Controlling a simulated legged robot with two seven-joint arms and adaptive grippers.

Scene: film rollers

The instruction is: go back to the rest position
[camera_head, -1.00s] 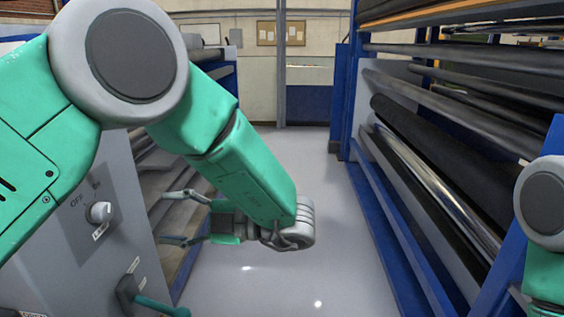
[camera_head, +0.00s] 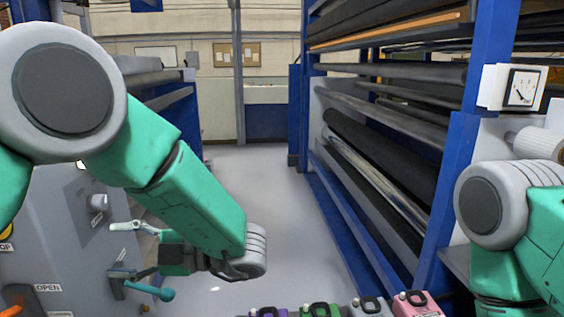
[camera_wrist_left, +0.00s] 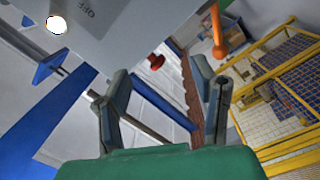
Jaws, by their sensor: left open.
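My left gripper (camera_head: 118,250) is open and empty. It points left toward the grey machine panel (camera_head: 75,225). Its fingers also show spread apart in the left wrist view (camera_wrist_left: 160,95), with nothing between them. In the head view the lower finger overlaps the base of a teal lever (camera_head: 150,291) on the panel; I cannot tell whether they touch. My right arm (camera_head: 510,225) shows at the right edge, but its gripper is out of view.
A grey knob (camera_head: 98,202) is on the panel. A blue rack (camera_head: 450,190) with dark rollers stands at right, beside a gauge (camera_head: 523,88). Several coloured boxes, one pink (camera_head: 418,304), line the bottom edge. The grey floor (camera_head: 275,190) between is clear. A red knob (camera_wrist_left: 155,61) shows in the wrist view.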

